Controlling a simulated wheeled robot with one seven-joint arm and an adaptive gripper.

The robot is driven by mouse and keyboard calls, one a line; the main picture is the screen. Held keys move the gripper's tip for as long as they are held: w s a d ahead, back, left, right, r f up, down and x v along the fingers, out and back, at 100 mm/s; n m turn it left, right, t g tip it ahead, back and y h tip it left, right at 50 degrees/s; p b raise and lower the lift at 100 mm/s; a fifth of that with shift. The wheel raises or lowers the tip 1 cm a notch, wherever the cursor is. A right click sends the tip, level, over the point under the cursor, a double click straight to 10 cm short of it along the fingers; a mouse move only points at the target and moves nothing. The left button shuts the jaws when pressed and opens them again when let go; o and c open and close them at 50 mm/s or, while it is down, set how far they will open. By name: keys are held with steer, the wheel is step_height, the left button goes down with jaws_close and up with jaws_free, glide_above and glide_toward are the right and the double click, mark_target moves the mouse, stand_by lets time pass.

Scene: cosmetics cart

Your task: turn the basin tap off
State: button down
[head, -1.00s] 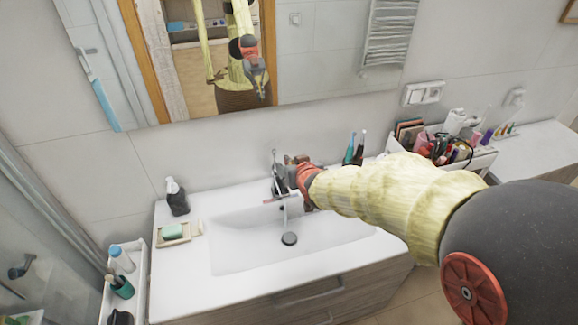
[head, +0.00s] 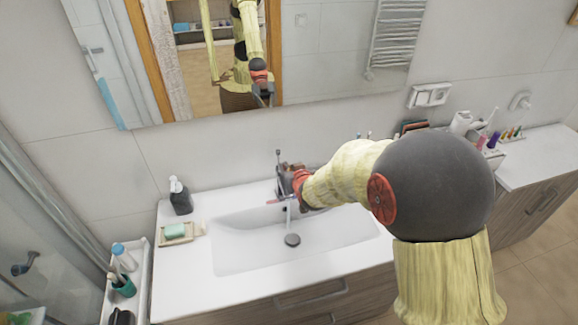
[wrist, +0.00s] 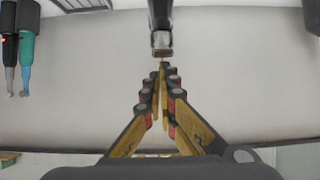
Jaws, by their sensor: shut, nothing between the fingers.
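The basin tap (head: 279,162) stands at the back edge of the white basin (head: 240,250), with a thin upright lever on top. A pale vertical streak below its spout looks like running water (head: 289,212). My gripper (head: 284,180) is right beside the tap and hides part of its body. In the wrist view, the fingers of my gripper (wrist: 163,68) are shut with nothing between them. Their tips meet at or just in front of a dark metal part of the tap (wrist: 161,30); I cannot tell whether they touch it.
A dark soap bottle (head: 180,196) and a soap dish (head: 176,240) stand left of the basin. A mirror (head: 330,60) hangs above. My arm hides part of the cosmetics at the right.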

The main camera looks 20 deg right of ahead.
steer(key=shift+f+b, duration=0.1)
steer(key=shift+b, duration=0.2)
steer(key=b, duration=0.2)
steer(key=f+t+b, duration=0.1)
steer(key=b, duration=0.1)
steer(key=shift+s+f, duration=0.2)
steer(key=shift+s, duration=0.15)
steer(key=shift+s+f+b, duration=0.25)
steer(key=shift+s+b, duration=0.05)
steer(key=shift+b, duration=0.5)
